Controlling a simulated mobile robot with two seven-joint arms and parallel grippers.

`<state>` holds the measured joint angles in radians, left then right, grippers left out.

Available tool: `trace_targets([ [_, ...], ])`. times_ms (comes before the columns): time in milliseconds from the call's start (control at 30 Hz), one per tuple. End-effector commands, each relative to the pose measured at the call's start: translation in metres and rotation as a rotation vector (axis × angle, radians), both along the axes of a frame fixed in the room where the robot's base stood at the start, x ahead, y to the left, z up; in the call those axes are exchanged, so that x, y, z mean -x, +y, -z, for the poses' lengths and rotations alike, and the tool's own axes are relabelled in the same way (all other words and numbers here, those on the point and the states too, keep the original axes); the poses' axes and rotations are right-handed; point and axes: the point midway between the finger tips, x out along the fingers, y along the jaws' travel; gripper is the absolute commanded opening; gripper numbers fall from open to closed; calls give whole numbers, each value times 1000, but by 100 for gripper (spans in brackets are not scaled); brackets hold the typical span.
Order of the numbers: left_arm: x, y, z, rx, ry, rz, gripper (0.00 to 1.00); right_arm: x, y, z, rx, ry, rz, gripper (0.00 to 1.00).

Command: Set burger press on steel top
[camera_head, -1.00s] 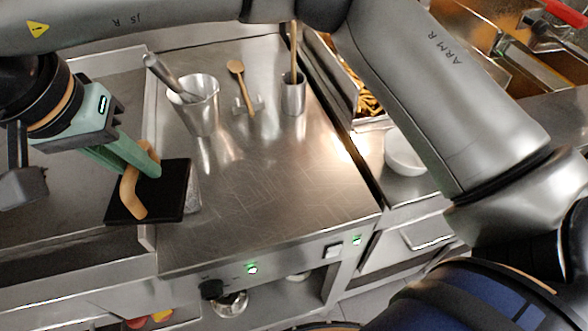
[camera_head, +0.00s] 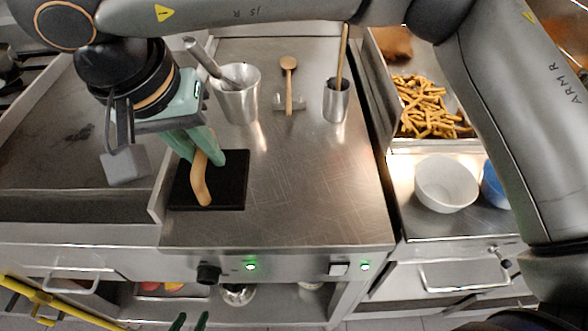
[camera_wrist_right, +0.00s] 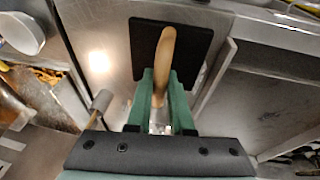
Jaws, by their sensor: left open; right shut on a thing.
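The burger press, a black square plate with a curved wooden handle, shows in the head view (camera_head: 231,190) over the left front part of the steel top (camera_head: 300,195). In the right wrist view the press (camera_wrist_right: 147,38) lies ahead of the fingers, its handle between them. My right gripper (camera_head: 207,152) is shut on the handle; its fingers also show in the wrist view (camera_wrist_right: 163,100). The plate looks level and very close to the steel; I cannot tell whether it touches. My left gripper (camera_head: 190,321) is open and empty at the bottom edge, only its green fingertips showing.
A griddle (camera_head: 75,145) with a raised edge adjoins left. A white bowl (camera_head: 446,185) stands right. The steel top's front right is clear.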

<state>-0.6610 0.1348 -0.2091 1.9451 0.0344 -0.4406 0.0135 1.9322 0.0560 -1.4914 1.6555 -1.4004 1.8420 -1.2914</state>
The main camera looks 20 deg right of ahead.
Motion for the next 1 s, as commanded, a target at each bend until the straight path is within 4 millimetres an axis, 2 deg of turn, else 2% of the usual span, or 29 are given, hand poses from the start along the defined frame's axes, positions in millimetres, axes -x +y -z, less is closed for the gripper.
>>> trace_targets([
  [300, -2, 2, -7, -1, -9, -3, 50, -33, -63, 28, 0, -2, 8, 0],
  [500, -2, 4, -6, -4, -11, -7, 50, -47, -89, 61, 1, 0, 4, 0],
  [633, 0, 6, -5, -7, -6, -9, 50, -53, -100, 75, 0, -2, 3, 0],
  [867, 5, 6, -1, -8, 6, -10, 50, -57, -106, 85, 0, -3, 2, 0],
  [1000, 5, 6, -1, -8, 7, -10, 50, -59, -112, 99, 1, -1, 2, 0],
])
